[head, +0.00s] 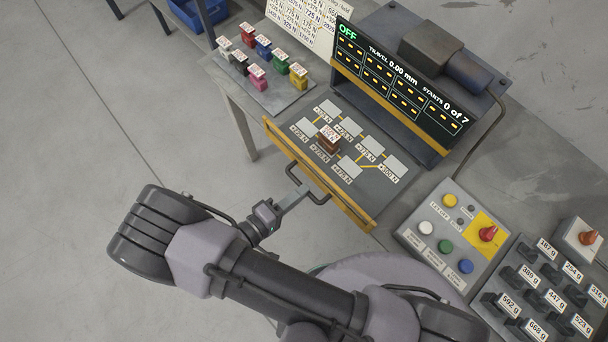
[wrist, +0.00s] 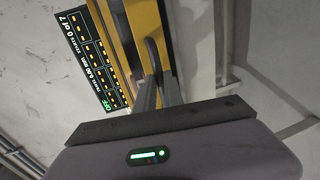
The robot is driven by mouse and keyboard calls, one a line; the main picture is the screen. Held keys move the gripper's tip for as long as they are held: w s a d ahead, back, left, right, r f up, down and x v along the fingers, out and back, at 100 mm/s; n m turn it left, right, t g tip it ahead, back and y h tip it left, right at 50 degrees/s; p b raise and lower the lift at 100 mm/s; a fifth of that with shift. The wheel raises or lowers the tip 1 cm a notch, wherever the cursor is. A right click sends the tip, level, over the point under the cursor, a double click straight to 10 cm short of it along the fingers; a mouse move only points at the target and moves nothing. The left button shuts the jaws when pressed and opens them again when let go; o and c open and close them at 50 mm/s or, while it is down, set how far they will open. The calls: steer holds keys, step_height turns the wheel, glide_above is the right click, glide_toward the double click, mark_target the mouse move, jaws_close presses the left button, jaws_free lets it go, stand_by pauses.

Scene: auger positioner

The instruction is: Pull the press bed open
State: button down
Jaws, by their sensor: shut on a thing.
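The press bed (head: 378,188) is a dark plate with pale labelled pads and a yellow front edge (head: 305,160). It extends out in front of the display housing. One brown block (head: 327,142) stands on its pads. A dark bar handle (head: 318,198) sticks out from the yellow front. In the wrist view, the fingers (wrist: 158,92) close around the dark handle (wrist: 153,58) beside the yellow front (wrist: 146,25). The exact finger contact is partly hidden.
A display (head: 400,80) reads OFF, travel 0.00 mm, starts 0 of 7. Coloured blocks (head: 262,62) stand on a tray at the back left. A button panel (head: 452,235) and a rack of weights (head: 545,290) lie to the right. Open floor (head: 90,130) is at left.

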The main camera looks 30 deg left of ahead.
steer(key=c, duration=1.5)
jaws_free()
steer(key=shift+a, duration=0.1)
steer(key=shift+o, duration=0.2)
steer(key=p+v, duration=0.1)
steer(key=v, duration=1.6)
steer(key=shift+s+p, duration=0.25)
steer(key=shift+p, duration=0.1)
